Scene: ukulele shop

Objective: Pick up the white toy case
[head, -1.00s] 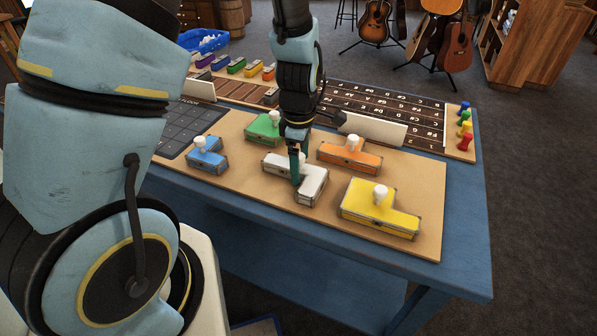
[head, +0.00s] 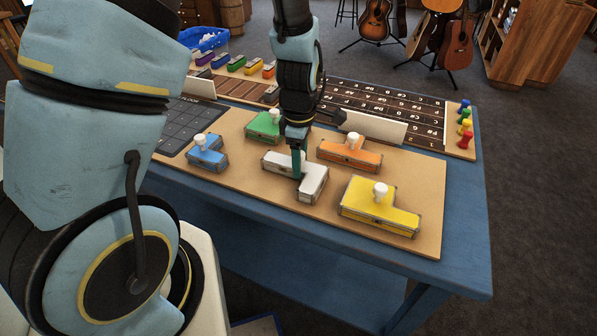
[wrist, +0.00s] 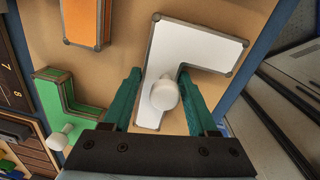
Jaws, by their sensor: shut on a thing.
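The white toy case (head: 312,184) is an L-shaped block with grey edges and a white knob. It lies on or just above the tan board (head: 270,193), among the other cases; I cannot tell if there is a gap beneath it. My gripper (head: 297,172) points down at the case's knob end. In the wrist view, the white case (wrist: 195,55) shows its round knob (wrist: 164,95) between the two teal fingers of my gripper (wrist: 163,100). The fingers are shut on it; the exact contact is hard to see.
Close around are the blue (head: 207,158), green (head: 264,126), orange (head: 350,153) and yellow (head: 379,207) cases, each with a white knob. A fretboard-like panel (head: 385,105) and a dark grid pad (head: 190,125) lie behind. The blue table's front edge (head: 330,237) is clear.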

